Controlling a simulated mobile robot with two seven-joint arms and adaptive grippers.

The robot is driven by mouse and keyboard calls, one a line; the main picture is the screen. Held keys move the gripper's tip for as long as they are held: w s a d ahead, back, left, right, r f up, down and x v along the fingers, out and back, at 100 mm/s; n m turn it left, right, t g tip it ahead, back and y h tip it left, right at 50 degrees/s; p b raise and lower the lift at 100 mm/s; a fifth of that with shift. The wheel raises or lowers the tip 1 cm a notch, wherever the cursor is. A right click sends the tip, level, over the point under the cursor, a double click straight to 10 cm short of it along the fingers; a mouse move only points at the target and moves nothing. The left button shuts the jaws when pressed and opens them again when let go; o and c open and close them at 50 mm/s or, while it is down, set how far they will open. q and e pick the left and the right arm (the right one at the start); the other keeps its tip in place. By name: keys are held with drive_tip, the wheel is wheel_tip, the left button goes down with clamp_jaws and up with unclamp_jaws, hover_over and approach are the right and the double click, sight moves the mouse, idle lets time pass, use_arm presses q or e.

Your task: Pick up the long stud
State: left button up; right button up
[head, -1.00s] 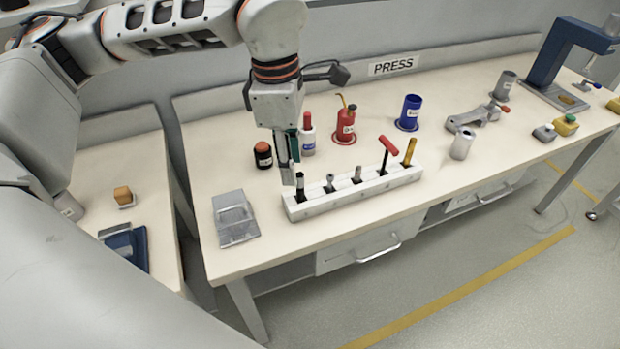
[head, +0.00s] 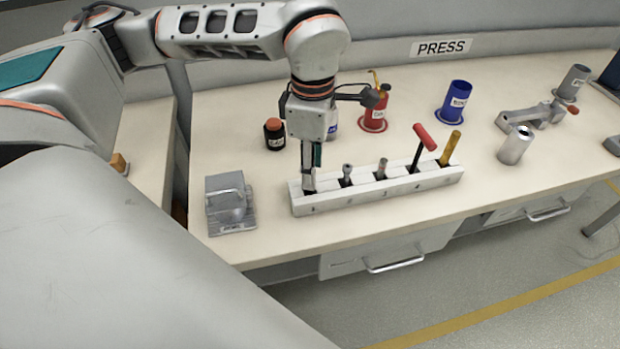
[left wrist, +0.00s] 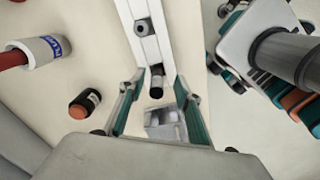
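A white rack (head: 335,200) with numbered slots holds a row of upright pieces. Two short grey stud-like pieces (head: 347,172) and (head: 382,167) stand in its middle slots. My left gripper (head: 309,182) points down at the rack's left-end slot and hides most of what stands there. In the left wrist view my left gripper (left wrist: 158,108) is open, with its fingers apart on either side of a dark-ended cylindrical piece (left wrist: 157,86) at the rack's end (left wrist: 150,50). I cannot tell from its look whether this piece is the long stud. My right gripper is not in view.
A red T-handle tool (head: 424,138) and a yellow piece (head: 450,147) stand in the right slots. A grey metal block (head: 228,200) lies left of the rack. Behind are a black jar (head: 274,138), a red can (head: 376,110) and a blue cup (head: 455,100).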

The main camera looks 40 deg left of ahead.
use_arm(q)
drive_tip(key=f, duration=0.3)
drive_tip(key=shift+a+f, duration=0.4)
drive_tip(key=shift+c, duration=0.3)
clamp_jaws()
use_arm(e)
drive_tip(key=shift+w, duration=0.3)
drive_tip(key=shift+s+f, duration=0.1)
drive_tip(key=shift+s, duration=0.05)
